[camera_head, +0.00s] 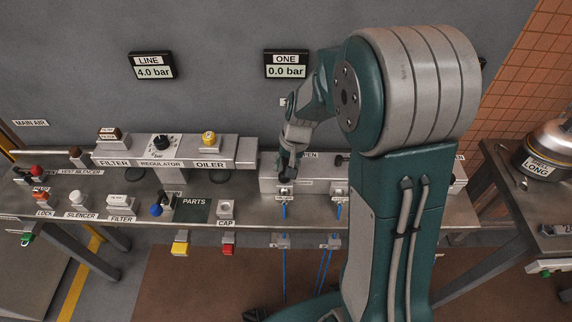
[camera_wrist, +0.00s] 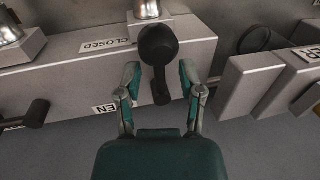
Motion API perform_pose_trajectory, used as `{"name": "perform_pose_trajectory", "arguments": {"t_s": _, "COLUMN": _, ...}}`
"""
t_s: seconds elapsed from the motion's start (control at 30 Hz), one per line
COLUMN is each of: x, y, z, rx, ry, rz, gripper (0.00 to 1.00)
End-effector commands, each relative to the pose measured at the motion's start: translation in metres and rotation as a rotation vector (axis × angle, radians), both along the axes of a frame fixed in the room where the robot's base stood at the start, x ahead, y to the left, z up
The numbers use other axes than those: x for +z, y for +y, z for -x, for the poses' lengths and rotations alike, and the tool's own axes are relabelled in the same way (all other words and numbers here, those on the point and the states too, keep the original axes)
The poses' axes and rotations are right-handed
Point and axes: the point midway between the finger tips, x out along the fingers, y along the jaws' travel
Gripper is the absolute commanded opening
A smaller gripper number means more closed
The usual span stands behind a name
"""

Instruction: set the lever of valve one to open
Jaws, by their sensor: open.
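In the wrist view, a dark lever (camera_wrist: 161,88) with a round hub sits on a grey valve block (camera_wrist: 70,75). A CLOSED label (camera_wrist: 103,46) and a partly hidden label ending in EN (camera_wrist: 105,108) are beside it. My gripper (camera_wrist: 159,68) is open, with one finger on each side of the lever; I cannot tell whether either touches it. In the head view, my gripper (camera_head: 288,168) is at the left part of the valve block (camera_head: 267,184) and hides most of that lever. The ONE display (camera_head: 286,65) reads 0.0 bar.
A second dark lever (camera_wrist: 36,114) shows at the left of the wrist view. Grey blocks (camera_wrist: 262,85) stand close to the right of the gripper. In the head view, the filter, regulator and oiler unit (camera_head: 165,150) stands left on the bench. The LINE display (camera_head: 152,66) reads 4.0 bar.

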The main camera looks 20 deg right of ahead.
Motion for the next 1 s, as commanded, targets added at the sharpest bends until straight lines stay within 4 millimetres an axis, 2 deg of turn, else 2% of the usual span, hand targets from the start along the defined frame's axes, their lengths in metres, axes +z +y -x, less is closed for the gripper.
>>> {"name": "perform_pose_trajectory", "arguments": {"t_s": 0.03, "x": 0.000, "y": 0.000, "z": 0.000, "rx": 0.000, "ry": 0.000, "rz": 0.000, "gripper": 0.41}}
{"name": "perform_pose_trajectory", "arguments": {"t_s": 0.07, "x": 0.000, "y": 0.000, "z": 0.000, "rx": 0.000, "ry": 0.000, "rz": 0.000, "gripper": 0.27}}
{"name": "perform_pose_trajectory", "arguments": {"t_s": 0.1, "x": 0.000, "y": 0.000, "z": 0.000, "rx": 0.000, "ry": 0.000, "rz": 0.000, "gripper": 0.10}}
{"name": "perform_pose_trajectory", "arguments": {"t_s": 0.13, "x": 0.000, "y": 0.000, "z": 0.000, "rx": 0.000, "ry": 0.000, "rz": 0.000, "gripper": 0.00}}
{"name": "perform_pose_trajectory", "arguments": {"t_s": 0.63, "x": 0.000, "y": -0.002, "z": 0.000, "rx": 0.049, "ry": 0.001, "rz": 0.000, "gripper": 0.00}}
{"name": "perform_pose_trajectory", "arguments": {"t_s": 1.0, "x": 0.000, "y": -0.013, "z": 0.001, "rx": 0.313, "ry": 0.002, "rz": 0.000, "gripper": 0.00}}
